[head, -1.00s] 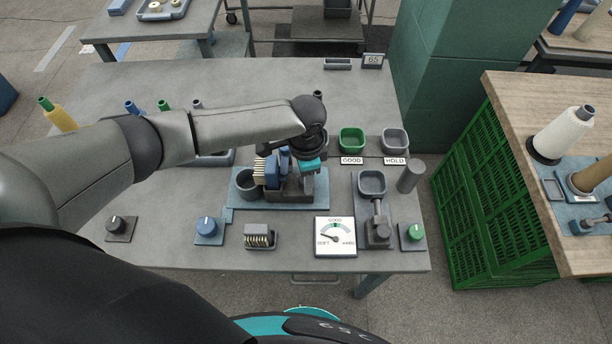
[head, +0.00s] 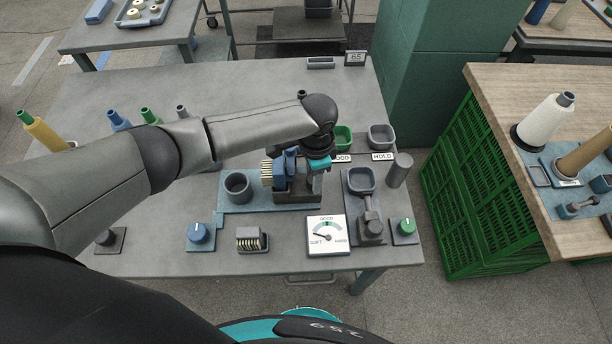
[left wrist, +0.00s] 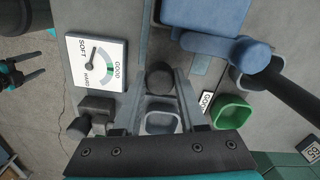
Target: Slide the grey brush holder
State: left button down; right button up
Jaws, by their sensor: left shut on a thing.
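The grey brush holder (head: 290,196) is a dark grey block on the blue base plate (head: 232,205), mid-table in the head view. Cream bristles (head: 267,174) and a blue body (head: 280,168) sit on it. My left gripper (head: 316,170) is over its right end, partly hidden by my forearm. In the left wrist view its fingers (left wrist: 162,88) are shut on a dark round part (left wrist: 160,76), apparently the holder's. My right gripper (left wrist: 20,76) shows small at the left wrist view's left edge, its prongs apart and empty.
A grey cup (head: 238,187) stands on the plate, left of the bristles. GOOD and HOLD bins (head: 382,137) stand behind.

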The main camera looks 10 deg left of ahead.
pick_arm(q)
jog(key=shift+d, duration=0.25)
jog(key=shift+c, duration=2.3)
grip_release()
jog(key=shift+w, duration=0.1)
notch_tip(320, 180, up, 15)
jog(key=p, duration=0.3)
jog(key=shift+r, duration=0.15)
